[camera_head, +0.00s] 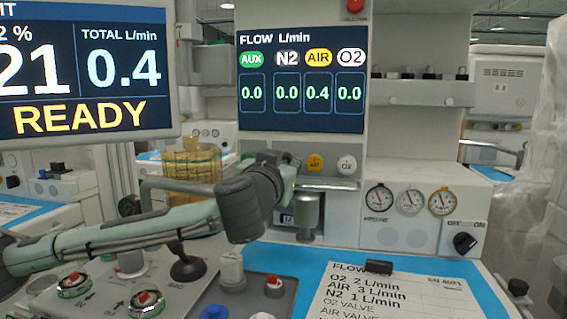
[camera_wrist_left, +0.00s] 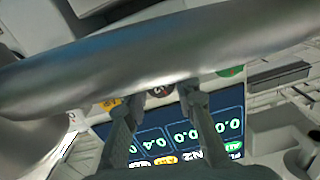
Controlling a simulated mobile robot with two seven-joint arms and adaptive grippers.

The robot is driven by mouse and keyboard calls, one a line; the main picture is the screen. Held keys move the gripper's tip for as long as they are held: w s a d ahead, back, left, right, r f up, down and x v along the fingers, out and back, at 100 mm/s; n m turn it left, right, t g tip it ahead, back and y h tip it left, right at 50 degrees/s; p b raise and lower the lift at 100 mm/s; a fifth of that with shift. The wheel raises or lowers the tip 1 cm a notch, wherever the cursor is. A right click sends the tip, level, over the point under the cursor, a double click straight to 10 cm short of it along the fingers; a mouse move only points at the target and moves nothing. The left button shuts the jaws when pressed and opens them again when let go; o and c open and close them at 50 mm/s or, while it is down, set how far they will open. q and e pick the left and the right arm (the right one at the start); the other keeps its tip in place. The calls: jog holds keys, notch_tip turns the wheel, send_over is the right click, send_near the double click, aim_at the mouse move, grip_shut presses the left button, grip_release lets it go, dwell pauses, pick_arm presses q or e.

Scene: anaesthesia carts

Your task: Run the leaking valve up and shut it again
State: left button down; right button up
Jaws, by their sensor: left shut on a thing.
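The flow display (camera_head: 302,80) reads AUX 0.0, N2 0.0, AIR 0.4 and O2 0.0. Below it are the yellow AIR knob (camera_head: 315,162) and the white O2 knob (camera_head: 346,165). My left gripper (camera_head: 288,163) is at the row just left of the AIR knob and hides the knobs there. In the left wrist view, its fingers (camera_wrist_left: 157,95) are shut on a dark knob (camera_wrist_left: 160,90), between the yellow AIR knob (camera_wrist_left: 110,103) and the green AUX knob (camera_wrist_left: 231,71); it appears to be the N2 knob. My right gripper is out of view.
A metal rail (camera_head: 328,186) runs in front of the knobs and crosses the left wrist view (camera_wrist_left: 150,60). The left screen (camera_head: 85,70) shows TOTAL 0.4 and READY. A card (camera_head: 390,295) lists O2 2, AIR 3, N2 1 L/min. Several gauges (camera_head: 410,201) are at right.

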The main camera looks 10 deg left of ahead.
pick_arm(q)
jog(key=shift+s+d, duration=0.1)
jog(key=shift+d, duration=0.25)
jog(key=shift+d+m+b, duration=0.15)
jog(key=shift+m+b, duration=0.25)
jog(key=shift+m, duration=0.1)
jog(key=shift+a+m, duration=0.3)
jog(key=shift+a, duration=0.05)
jog(key=shift+r+m+p, duration=0.15)
jog(key=shift+m+p, duration=0.6)
jog(key=shift+m, duration=0.15)
jog(key=c, duration=1.5)
grip_release()
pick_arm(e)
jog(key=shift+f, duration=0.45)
pick_arm(q)
jog(key=shift+a, duration=0.1)
